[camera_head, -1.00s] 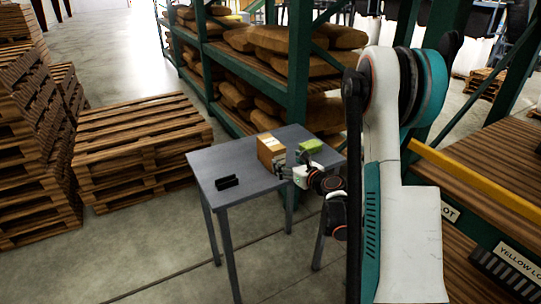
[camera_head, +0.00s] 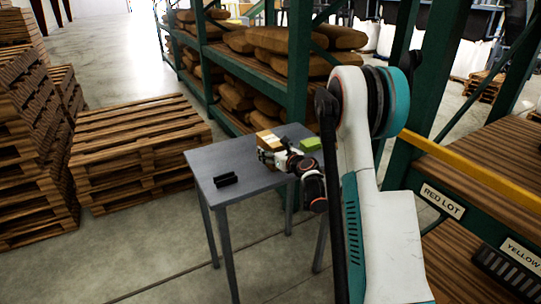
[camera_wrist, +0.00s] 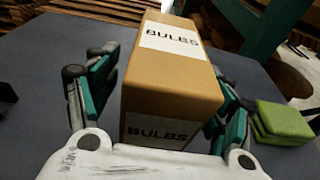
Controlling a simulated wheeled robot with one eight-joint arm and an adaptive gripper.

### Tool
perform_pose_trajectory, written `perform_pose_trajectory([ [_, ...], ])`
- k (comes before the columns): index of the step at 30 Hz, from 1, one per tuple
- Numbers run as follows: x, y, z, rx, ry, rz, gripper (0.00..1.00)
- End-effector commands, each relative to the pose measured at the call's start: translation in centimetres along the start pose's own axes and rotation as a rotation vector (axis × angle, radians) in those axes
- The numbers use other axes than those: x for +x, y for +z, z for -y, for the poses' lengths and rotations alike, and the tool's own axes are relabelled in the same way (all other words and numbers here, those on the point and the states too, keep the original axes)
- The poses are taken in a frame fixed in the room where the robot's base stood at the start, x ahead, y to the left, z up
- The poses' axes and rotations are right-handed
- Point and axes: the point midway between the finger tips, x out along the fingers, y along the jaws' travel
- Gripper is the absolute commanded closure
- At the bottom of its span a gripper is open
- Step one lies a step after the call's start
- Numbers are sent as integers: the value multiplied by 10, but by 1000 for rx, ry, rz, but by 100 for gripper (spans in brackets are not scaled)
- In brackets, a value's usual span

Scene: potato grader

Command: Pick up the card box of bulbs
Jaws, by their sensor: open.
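The card box of bulbs (camera_wrist: 172,84) is a brown carton with white labels reading BULBS. It stands on the grey table (camera_head: 205,162) and also shows in the head view (camera_head: 267,138), partly hidden by my gripper. My gripper (camera_head: 268,157) is at the near side of the box. In the wrist view my gripper (camera_wrist: 160,95) is open, with one finger on the left and one on the right of the box. A gap shows at the left finger; on the right I cannot tell whether the finger touches.
A green stack of cloth-like pads (camera_wrist: 284,122) lies right of the box, close to the right finger. A small black holder (camera_head: 227,180) is on the table's left. A rack (camera_head: 297,70) with sacks stands behind. Pallets (camera_head: 140,140) are at the left.

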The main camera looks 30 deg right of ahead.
Motion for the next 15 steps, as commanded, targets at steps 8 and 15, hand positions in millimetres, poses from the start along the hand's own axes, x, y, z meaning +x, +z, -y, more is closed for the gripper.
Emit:
perform_pose_trajectory([
  [8, 17, 0, 0, -1, 0, 0, 25],
  [15, 16, 0, 0, -1, 0, 0, 48],
])
